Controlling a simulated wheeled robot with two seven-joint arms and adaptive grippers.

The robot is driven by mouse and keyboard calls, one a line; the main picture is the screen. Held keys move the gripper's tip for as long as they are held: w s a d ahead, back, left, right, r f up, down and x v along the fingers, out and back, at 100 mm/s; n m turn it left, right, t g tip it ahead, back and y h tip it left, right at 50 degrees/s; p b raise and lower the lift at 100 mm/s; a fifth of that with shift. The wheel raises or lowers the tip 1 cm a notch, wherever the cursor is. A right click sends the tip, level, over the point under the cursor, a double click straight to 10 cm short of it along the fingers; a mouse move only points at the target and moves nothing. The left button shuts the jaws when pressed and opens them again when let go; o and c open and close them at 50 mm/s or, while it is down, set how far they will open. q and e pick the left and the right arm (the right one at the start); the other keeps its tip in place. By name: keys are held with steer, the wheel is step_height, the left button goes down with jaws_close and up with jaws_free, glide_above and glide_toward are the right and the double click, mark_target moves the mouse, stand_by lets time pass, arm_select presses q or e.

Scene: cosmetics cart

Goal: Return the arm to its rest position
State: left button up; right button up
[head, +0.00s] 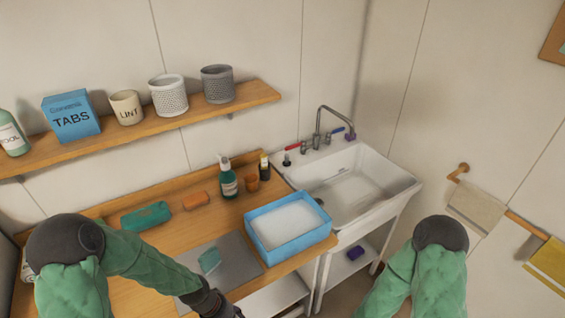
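My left arm (145,262) comes in from the left with a green sleeve. Its dark wrist (208,301) is at the bottom edge, over the front of the grey mat on the wooden counter. The gripper beyond that wrist is cut off by the frame. My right arm (425,275) shows at the bottom right as a dark joint and green sleeve, in front of the right wall. Its gripper is out of the frame.
A blue tub (285,250) with white foam stands right of the grey mat (240,252), which bears a teal cloth (210,260). Behind are a green pump bottle (228,182), orange block (196,201) and teal pack (146,216). A white sink (395,182) is at right.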

arm_select(q)
steer(key=s+d+f+n+b, duration=0.2)
steer(key=s+f+b, duration=0.1)
steer(key=f, duration=0.5)
steer(key=s+d+f+n+b, duration=0.2)
steer(key=s+d+f+b, duration=0.1)
steer(key=f, duration=0.6)
steer(key=shift+s+n+t+b, duration=0.3)
steer(key=shift+s+b, duration=0.35)
steer(key=shift+s, duration=0.05)
steer(key=shift+d, duration=0.1)
